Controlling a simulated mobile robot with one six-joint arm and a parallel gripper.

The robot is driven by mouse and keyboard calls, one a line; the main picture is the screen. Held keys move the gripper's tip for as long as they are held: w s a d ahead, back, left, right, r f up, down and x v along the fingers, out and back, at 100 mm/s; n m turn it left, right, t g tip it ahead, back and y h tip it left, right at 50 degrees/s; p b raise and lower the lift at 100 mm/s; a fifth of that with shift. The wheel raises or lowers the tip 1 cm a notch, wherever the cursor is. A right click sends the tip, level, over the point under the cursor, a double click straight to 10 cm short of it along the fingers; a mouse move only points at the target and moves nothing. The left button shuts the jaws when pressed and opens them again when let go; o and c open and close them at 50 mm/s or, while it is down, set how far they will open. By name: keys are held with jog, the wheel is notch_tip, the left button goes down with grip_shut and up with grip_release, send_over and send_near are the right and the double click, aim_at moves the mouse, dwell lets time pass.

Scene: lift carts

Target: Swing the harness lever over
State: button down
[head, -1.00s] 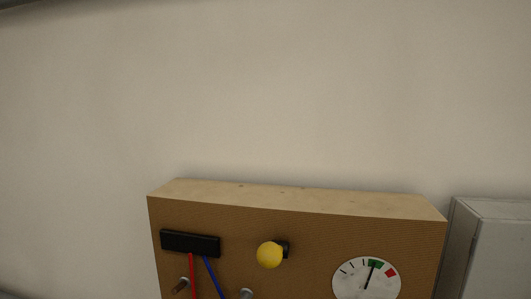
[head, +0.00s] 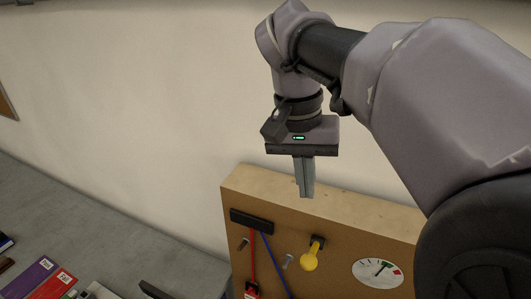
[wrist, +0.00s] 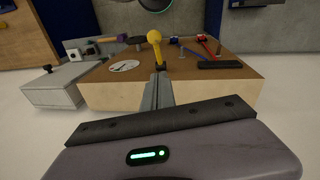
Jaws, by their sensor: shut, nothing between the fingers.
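The lever (head: 311,260) is yellow with a round knob, on a black mount on the front of a brown board (head: 290,210). In the head view its knob hangs down and slightly left of the mount. It also shows in the wrist view (wrist: 154,38), just beyond my fingertips. My gripper (head: 307,194) is shut and empty, pointing down in front of or over the board's top edge, above the lever. I see no contact with the lever. Red (head: 252,260) and blue (head: 270,262) wires run down from a black bar (head: 252,221) on the board.
A round dial (head: 378,273) with a green and red zone sits right of the lever. Pegs (head: 287,261) stick out left of it. A grey bench (head: 95,225) with books lies at the left. A grey box (wrist: 58,88) stands beside the board in the wrist view.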

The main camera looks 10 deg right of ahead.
jog(key=b, duration=0.1)
send_near(313, 251)
jog(key=w, duration=0.2)
jog(key=s+f, duration=0.3)
jog(key=shift+s+a+f, duration=0.15)
jog(key=shift+s+f, duration=0.1)
jog(key=shift+f, duration=0.1)
jog(key=shift+w+f, duration=0.1)
jog(key=shift+f, duration=0.05)
jog(key=shift+b, duration=0.3)
